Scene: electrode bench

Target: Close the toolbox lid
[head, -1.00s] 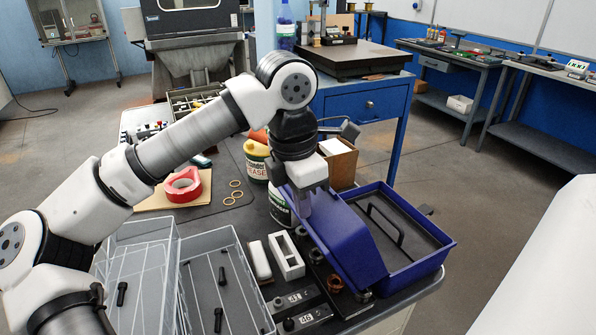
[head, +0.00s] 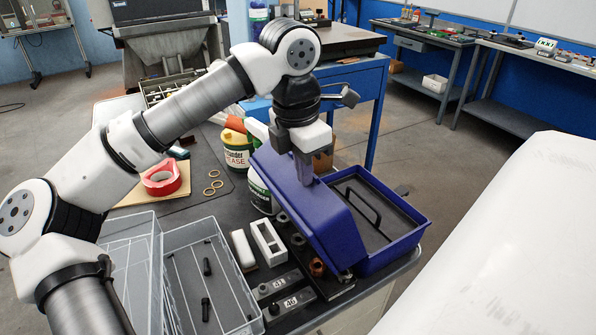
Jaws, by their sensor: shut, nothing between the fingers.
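The blue toolbox (head: 408,240) stands at the front right of the bench in the head view, with a dark inside and a black handle. Its blue lid (head: 335,232) is open and leans out over the left side of the box. My gripper (head: 304,180) points down at the upper far end of the lid. It is shut and empty. Its fingertips are at the lid's surface or just in front of it; I cannot tell whether they touch. The fingers cover a small part of the lid.
Left of the lid are small metal parts, a white block (head: 268,242), labelled plates (head: 290,303) and wire baskets (head: 212,280) with bolts. Red tape (head: 161,178) lies further left.

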